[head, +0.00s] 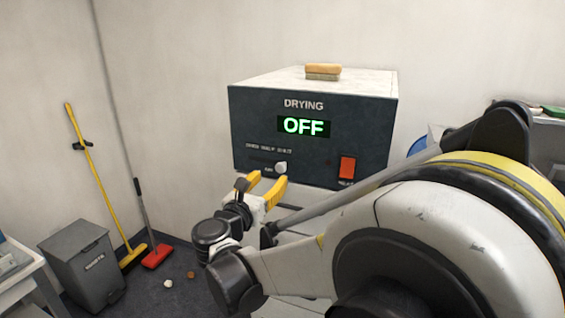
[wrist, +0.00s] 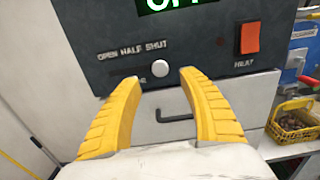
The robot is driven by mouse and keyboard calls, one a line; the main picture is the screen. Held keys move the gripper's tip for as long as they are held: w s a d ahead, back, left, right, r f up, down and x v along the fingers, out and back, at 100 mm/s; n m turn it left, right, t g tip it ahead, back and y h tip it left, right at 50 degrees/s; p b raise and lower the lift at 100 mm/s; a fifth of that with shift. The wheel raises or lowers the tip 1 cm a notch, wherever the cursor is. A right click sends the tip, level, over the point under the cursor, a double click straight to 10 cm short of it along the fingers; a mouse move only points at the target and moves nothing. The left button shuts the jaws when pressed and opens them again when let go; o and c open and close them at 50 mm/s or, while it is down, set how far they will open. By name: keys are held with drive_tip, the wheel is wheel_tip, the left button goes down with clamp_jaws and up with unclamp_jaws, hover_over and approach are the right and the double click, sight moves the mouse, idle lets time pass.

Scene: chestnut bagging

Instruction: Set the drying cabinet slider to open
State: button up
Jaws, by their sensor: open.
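The dark drying cabinet (head: 250,120) has a green display reading OFF. Its slider knob (head: 281,168) is a small pale round button on the front's lower edge. In the wrist view the knob (wrist: 160,69) sits under the word SHUT, at the right end of the printed row OPEN HALF SHUT. My gripper (head: 267,181) is open and empty, just in front of the cabinet's lower front. In the wrist view its yellow fingers (wrist: 157,77) lie left and right of the knob. I cannot tell whether either finger touches it.
A red switch (head: 347,168) is right of the knob. A brush (head: 323,72) lies on top of the cabinet. A black handle (wrist: 175,117) is below the front panel. A yellow basket (wrist: 293,128) stands at right. A grey bin (head: 82,265) is at left.

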sight(280, 168)
drive_tip(key=x, duration=0.8)
drive_tip(key=shift+w+f+b, duration=0.1)
drive_tip(key=shift+w+b, duration=0.1)
drive_tip(key=shift+b, duration=0.2)
